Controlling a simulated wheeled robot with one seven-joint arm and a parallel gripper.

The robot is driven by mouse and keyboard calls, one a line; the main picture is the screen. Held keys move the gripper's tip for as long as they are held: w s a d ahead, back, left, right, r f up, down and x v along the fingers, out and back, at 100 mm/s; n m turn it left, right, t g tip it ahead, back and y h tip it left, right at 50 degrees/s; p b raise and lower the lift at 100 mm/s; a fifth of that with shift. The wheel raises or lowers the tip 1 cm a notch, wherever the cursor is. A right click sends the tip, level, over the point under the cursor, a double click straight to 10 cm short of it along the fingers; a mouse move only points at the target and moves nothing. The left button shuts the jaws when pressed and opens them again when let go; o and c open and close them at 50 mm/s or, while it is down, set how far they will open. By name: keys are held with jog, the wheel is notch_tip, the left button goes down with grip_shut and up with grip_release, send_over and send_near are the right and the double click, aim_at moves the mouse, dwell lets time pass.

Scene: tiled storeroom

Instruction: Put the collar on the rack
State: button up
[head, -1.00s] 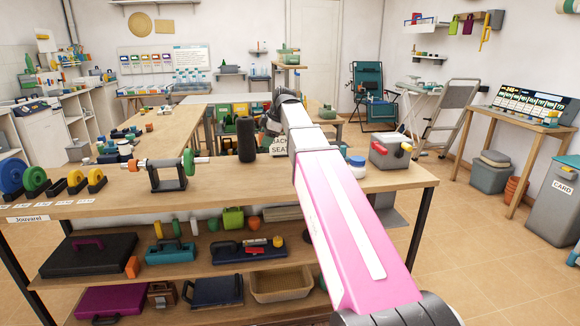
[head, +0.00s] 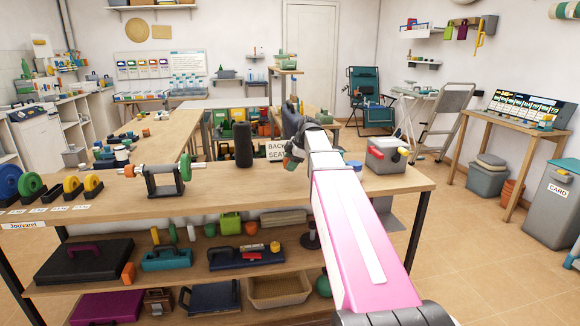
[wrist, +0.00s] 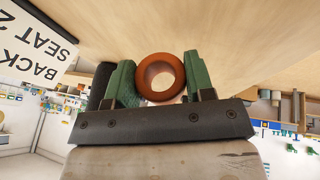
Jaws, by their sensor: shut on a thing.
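The collar (wrist: 160,77) is an orange-brown ring between the two green fingers of my gripper (wrist: 158,85) in the wrist view, its hole facing the camera. My gripper (head: 293,158) is shut on it above the far side of the wooden bench, partly hidden by my arm in the head view. A dark grey stand (head: 165,182) on the bench's left carries a horizontal bar with a green disc and an orange piece on it. I cannot tell whether this stand is the rack.
A black cylinder (head: 243,145) stands left of my gripper, near a "BACK SEAT" sign (head: 276,149). A grey box (head: 387,156) with red and yellow knobs stands right. Coloured discs (head: 33,185) stand at the left end. The bench top (head: 230,190) is clear in the middle.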

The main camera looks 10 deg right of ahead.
jog(key=shift+f, duration=0.6)
jog(key=shift+f, duration=0.4)
jog(key=shift+f, duration=0.2)
jog(key=o, duration=0.9)
